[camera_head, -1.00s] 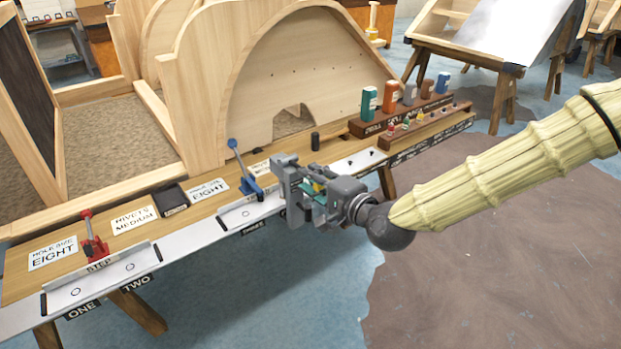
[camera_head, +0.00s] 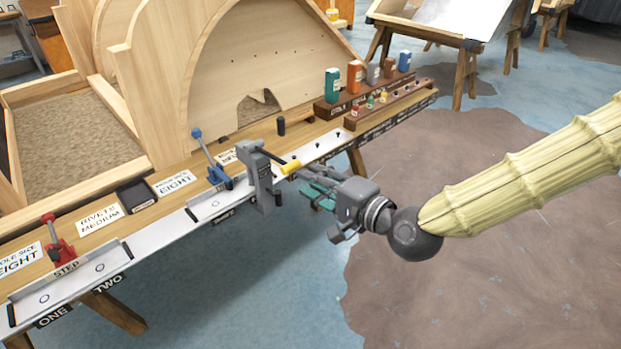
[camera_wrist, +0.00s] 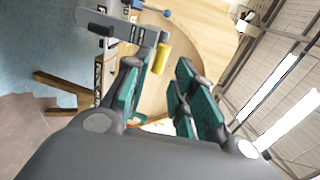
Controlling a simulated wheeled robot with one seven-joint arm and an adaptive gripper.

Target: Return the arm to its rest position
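My gripper (camera_head: 306,184) is at the front edge of the wooden bench, at the end of my pale ribbed arm, which reaches in from the right. Its teal-padded fingers are apart and nothing shows held between them; the wrist view shows this gap (camera_wrist: 157,82). Just beyond the fingertips is a grey tool (camera_head: 262,182) with a yellow-tipped handle (camera_head: 291,166), standing at the bench's front edge. The tool also shows in the wrist view (camera_wrist: 128,34), past the fingers. I cannot tell whether a fingertip touches the handle.
A blue-handled tool (camera_head: 210,160) and a red one (camera_head: 57,243) stand along the bench (camera_head: 150,228). Colored bottles and a small rack (camera_head: 390,103) are at its far right end. A wooden arch frame (camera_head: 160,75) rises behind.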

